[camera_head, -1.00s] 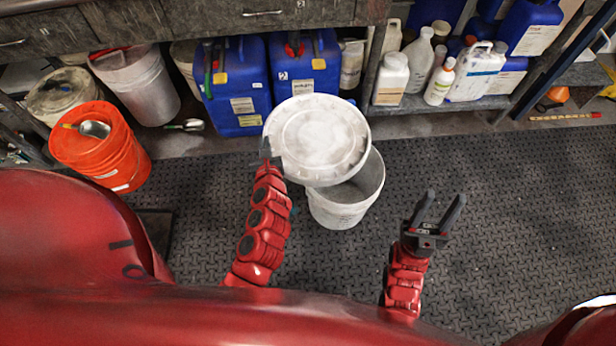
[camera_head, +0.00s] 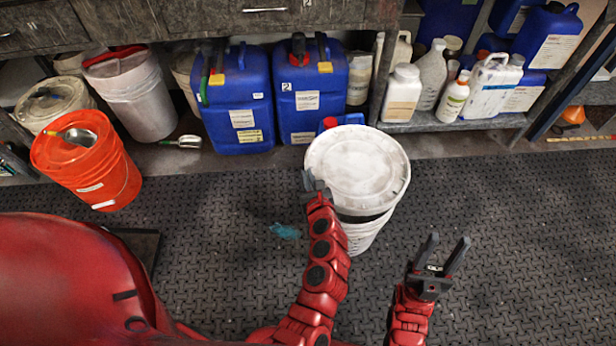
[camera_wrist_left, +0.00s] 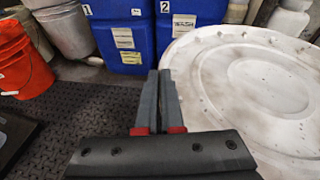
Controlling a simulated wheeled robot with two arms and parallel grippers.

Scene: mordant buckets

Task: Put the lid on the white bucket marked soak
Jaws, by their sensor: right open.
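The round white lid (camera_head: 358,165) is over the white bucket (camera_head: 362,235) and hides its opening. A dark gap shows between lid and bucket at the front, so the lid looks slightly above the rim. No marking on the bucket is readable. My left gripper (camera_head: 316,183) is shut on the lid's left edge. In the left wrist view its fingers (camera_wrist_left: 160,85) are close together and the lid (camera_wrist_left: 250,85) fills the right side. My right gripper (camera_head: 446,252) is open and empty, to the right of the bucket and nearer to me.
An orange bucket (camera_head: 90,165) with a scoop stands at the left. Blue canisters (camera_head: 237,105) stand behind the bucket. White bottles (camera_head: 402,95) line a low shelf at right. A blue-green patch (camera_head: 285,231) lies on the dark floor mat (camera_head: 520,220). The mat is clear at right.

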